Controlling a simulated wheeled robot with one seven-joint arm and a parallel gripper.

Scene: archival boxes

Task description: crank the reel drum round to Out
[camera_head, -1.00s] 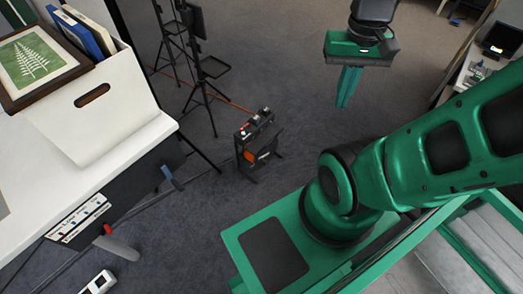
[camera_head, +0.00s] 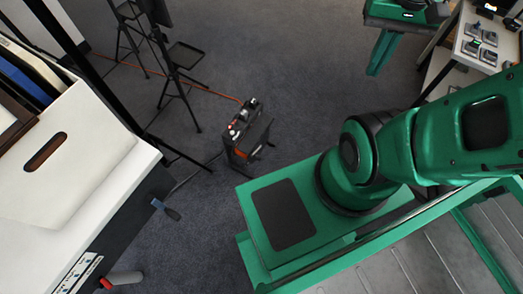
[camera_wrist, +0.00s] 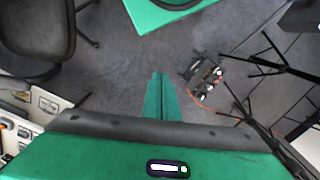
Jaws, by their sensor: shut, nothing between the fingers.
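I cannot make out a reel drum or an Out mark for certain in either view. A black and orange unit (camera_head: 246,136) with small knobs on top stands on the floor in the middle of the head view, and an orange cable runs from it. It also shows in the wrist view (camera_wrist: 203,76), right of the fingers. My gripper (camera_head: 376,70) is high at the upper right of the head view, well apart from that unit. Its green fingers (camera_wrist: 160,78) are together and empty in the wrist view.
A white box (camera_head: 60,150) with a hand slot stands on the white-topped bench (camera_head: 112,192) at left. A red-ended handle (camera_head: 122,279) and a labelled strip (camera_head: 78,272) are on its front. Black stands (camera_head: 185,58) rise behind. A side table (camera_head: 468,40) is at upper right. Carpet between is clear.

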